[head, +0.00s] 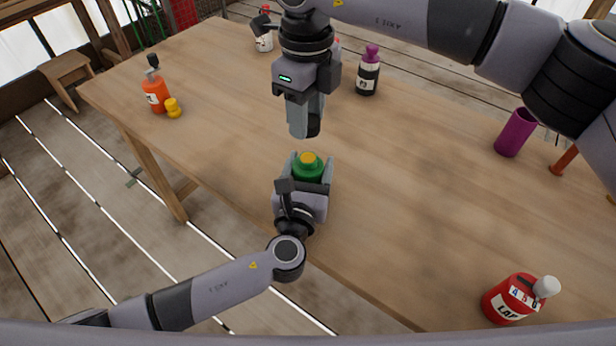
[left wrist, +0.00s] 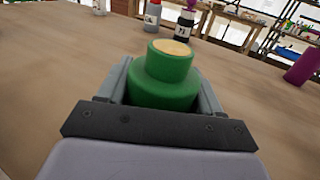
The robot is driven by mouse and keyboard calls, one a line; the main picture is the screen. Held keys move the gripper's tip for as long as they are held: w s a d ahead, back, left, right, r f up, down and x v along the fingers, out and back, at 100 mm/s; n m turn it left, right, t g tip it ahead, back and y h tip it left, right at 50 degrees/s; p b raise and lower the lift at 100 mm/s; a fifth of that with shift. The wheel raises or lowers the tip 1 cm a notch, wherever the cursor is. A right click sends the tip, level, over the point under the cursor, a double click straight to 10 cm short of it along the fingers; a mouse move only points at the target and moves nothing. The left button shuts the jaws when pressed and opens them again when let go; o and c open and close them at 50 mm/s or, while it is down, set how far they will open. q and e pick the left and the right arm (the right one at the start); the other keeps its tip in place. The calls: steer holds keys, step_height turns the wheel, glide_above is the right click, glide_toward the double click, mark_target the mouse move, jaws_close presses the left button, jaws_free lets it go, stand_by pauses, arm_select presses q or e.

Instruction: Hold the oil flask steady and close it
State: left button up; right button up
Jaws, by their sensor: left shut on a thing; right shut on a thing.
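The green oil flask (head: 308,168) stands at the table's near edge, with a tan disc on top of its neck. It also shows upright in the left wrist view (left wrist: 168,78). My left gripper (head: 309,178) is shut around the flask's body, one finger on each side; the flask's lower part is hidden. My right gripper (head: 306,112) points down above and beyond the flask in the head view. It is shut on a dark cap-like cylinder (head: 314,125), mostly hidden by the fingers. The cylinder is apart from the flask and does not show in the left wrist view.
On the wooden table (head: 420,190) stand an orange bottle (head: 156,95), a yellow piece (head: 173,108), a dark bottle with a purple top (head: 368,75), a purple cup (head: 515,132) and a red bottle (head: 510,299). The table right of the flask is clear.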

mark_target(306, 157)
steer(key=shift+f, duration=2.5)
steer(key=shift+f, duration=0.85)
steer(key=shift+f, duration=0.6)
